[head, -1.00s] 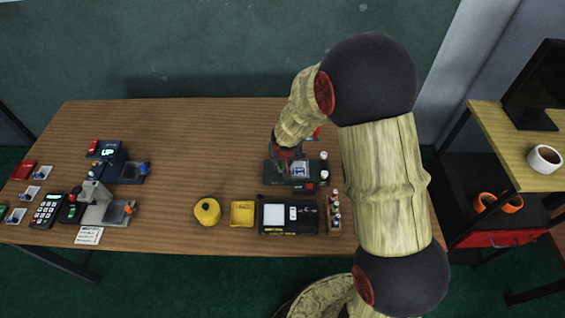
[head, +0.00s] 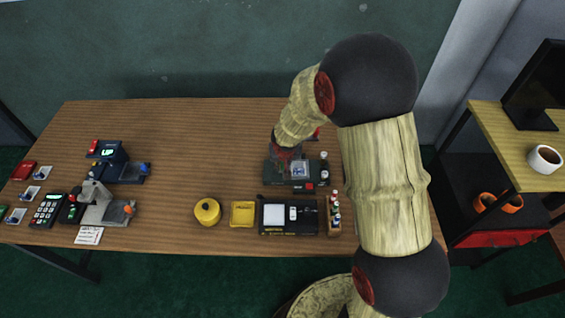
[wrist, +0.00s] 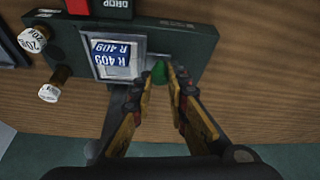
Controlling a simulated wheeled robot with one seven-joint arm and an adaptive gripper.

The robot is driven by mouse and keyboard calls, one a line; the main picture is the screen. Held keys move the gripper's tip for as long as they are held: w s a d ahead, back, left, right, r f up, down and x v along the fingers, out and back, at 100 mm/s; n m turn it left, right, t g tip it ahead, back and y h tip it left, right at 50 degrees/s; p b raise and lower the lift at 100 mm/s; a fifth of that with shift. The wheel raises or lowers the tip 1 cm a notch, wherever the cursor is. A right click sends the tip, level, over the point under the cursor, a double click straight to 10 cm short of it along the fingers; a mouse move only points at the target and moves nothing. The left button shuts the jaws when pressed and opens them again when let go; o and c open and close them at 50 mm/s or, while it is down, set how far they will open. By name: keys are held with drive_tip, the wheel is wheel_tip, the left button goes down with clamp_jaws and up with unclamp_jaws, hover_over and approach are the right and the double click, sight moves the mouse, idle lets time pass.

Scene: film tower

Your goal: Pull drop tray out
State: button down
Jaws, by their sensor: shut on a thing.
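The drop unit is a dark box (wrist: 190,30) with a "DROP" label, and it stands on the table under my arm in the head view (head: 275,178). Its light tray opening holds a blue and white card marked "R 409" (wrist: 113,58), face up. My gripper (wrist: 163,76) is at the side of this unit beside the card. Its fingers are nearly closed around a small green piece (wrist: 159,72), which looks like a tab or handle at the tray. The fingers partly hide the grip. In the head view my gripper (head: 286,153) is at the unit's back left.
Two white-capped knobs or bottles (wrist: 48,92) stand at the unit's end. A black light box (head: 288,214), yellow tray (head: 242,214), yellow round pot (head: 207,211) and bottle rack (head: 335,214) sit in front. The table's middle left is clear.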

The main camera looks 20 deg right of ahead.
drive_tip(key=a+b, duration=0.1)
drive_tip(key=a, duration=0.1)
drive_tip(key=w+a+b, duration=0.1)
drive_tip(key=a+b, duration=0.1)
drive_tip(key=a, duration=0.1)
drive_tip(key=w+a+b, duration=0.1)
drive_tip(key=a, duration=0.1)
drive_tip(key=shift+w+a, duration=0.2)
drive_tip(key=c, duration=1.8)
unclamp_jaws()
drive_tip(key=shift+a, duration=0.15)
drive_tip(key=shift+o, duration=0.3)
drive_tip(key=d+v, duration=0.1)
drive_tip(key=v, duration=1.1)
drive_tip(key=shift+a, duration=0.4)
